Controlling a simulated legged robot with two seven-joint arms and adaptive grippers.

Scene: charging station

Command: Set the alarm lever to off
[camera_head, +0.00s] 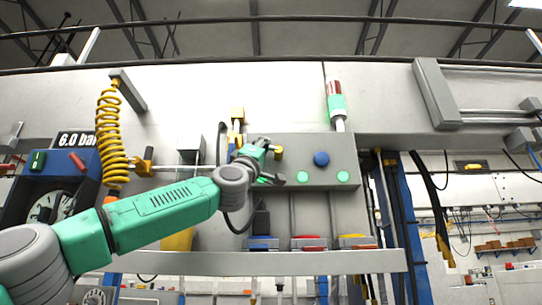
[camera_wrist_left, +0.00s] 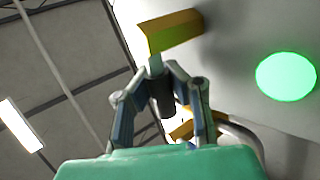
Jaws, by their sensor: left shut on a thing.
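A grey control box (camera_head: 318,143) hangs on the wall, with a blue knob (camera_head: 321,158) and round green lights (camera_head: 343,177). My left gripper (camera_head: 268,149) is at the box's left part, near a small yellow piece (camera_head: 278,152). In the left wrist view my left gripper (camera_wrist_left: 168,85) is shut on a dark lever handle (camera_wrist_left: 161,97). A pale stem joins the handle to a yellow block (camera_wrist_left: 172,32) on the wall side. Which way the lever is set cannot be told. My right gripper is not in view.
A red, white and green signal lamp (camera_head: 336,101) stands above the box. A yellow coiled hose (camera_head: 110,135) and a blue gauge unit (camera_head: 82,165) are at the left. A grey rail (camera_head: 270,262) runs below. A green light (camera_wrist_left: 286,77) shows beside the gripper.

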